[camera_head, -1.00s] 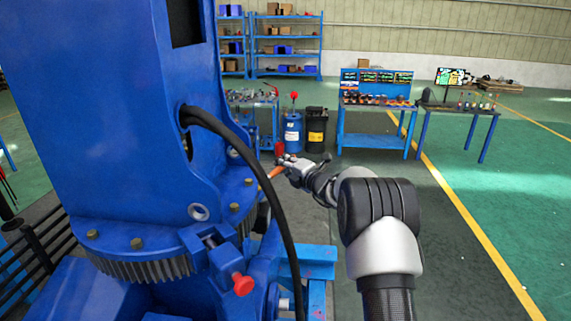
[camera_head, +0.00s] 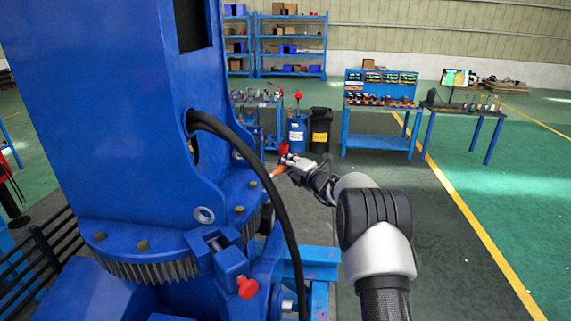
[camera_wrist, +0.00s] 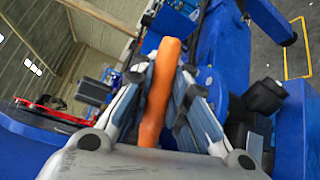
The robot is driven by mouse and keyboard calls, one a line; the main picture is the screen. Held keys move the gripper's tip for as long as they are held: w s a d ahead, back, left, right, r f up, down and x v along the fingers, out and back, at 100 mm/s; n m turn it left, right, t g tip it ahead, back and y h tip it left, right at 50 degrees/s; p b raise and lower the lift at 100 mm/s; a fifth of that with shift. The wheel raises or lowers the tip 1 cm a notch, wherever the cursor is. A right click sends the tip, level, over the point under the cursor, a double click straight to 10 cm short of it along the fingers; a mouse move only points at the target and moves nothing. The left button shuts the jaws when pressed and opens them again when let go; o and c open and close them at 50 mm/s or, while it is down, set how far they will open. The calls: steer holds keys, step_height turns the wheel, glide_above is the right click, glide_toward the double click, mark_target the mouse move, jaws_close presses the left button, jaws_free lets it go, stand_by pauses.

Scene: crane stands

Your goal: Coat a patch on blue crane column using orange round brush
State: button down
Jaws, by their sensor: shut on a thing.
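The blue crane column (camera_head: 110,100) fills the left of the head view, standing on a toothed, bolted base ring. My gripper (camera_head: 284,164) is at the end of my outstretched arm, to the right of the column's lower part, and looks small there. It is shut on the orange round brush (camera_wrist: 160,90), whose orange handle rises between the fingers in the wrist view. The handle's orange tip (camera_head: 277,171) also shows in the head view, pointing toward the column. The brush's bristles cannot be made out. Whether the brush touches the column cannot be told.
A black hose (camera_head: 270,180) loops down from the column, close to my gripper. A red-tipped knob (camera_head: 247,287) juts from the base. Behind stand a blue drum (camera_head: 297,135), a black bin (camera_head: 320,130) and a blue workbench (camera_head: 375,140). The floor to the right is open.

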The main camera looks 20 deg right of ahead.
steer(key=s+b, duration=0.4)
steer(key=s, duration=0.5)
steer(key=shift+s+a, duration=0.15)
steer(key=shift+s, duration=0.1)
stand_by(0.4)
steer(key=d+p, duration=0.2)
steer(key=d, duration=0.4)
steer(key=shift+s, duration=0.15)
stand_by(0.4)
steer(key=d+p, duration=0.1)
steer(key=d, duration=0.2)
stand_by(0.4)
stand_by(0.5)
